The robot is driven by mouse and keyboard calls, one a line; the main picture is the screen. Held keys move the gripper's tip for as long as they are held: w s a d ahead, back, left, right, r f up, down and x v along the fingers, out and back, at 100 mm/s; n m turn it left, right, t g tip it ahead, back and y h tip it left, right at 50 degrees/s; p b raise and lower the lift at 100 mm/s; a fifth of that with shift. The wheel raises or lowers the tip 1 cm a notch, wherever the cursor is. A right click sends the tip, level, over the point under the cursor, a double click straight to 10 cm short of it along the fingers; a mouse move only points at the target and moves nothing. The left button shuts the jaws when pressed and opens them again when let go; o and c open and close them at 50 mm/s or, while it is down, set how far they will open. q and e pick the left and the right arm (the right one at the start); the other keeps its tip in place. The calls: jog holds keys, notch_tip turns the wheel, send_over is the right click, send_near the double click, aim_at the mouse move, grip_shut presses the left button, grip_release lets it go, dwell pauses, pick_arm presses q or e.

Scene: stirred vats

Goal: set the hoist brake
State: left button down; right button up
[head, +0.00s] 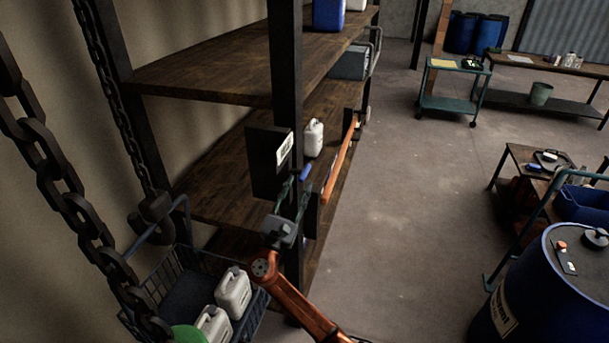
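A dark box (264,162) with a white label is fixed to the shelf post. A small blue grip (305,172) shows beside it; it looks like a lever handle, but its mounting is hidden. My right gripper (297,185) reaches up in front of the post, below and close to the blue grip. Its thin fingers look apart, with no object clearly between them. I cannot tell whether they touch the grip. The hoist chain (113,95) hangs at left, with a dark hook block (152,211) above a wire basket (180,268). My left gripper is not in view.
White jugs (233,291) stand in the basket. A thick chain (75,212) hangs in the left foreground. The wooden shelf (215,75) borders the work spot. A blue drum (550,290) stands right; the middle floor is clear.

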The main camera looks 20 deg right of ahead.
aim_at(304, 174)
jog(key=shift+x, duration=2.7)
jog(key=shift+c, duration=0.5)
jog(key=shift+f, duration=0.1)
grip_shut()
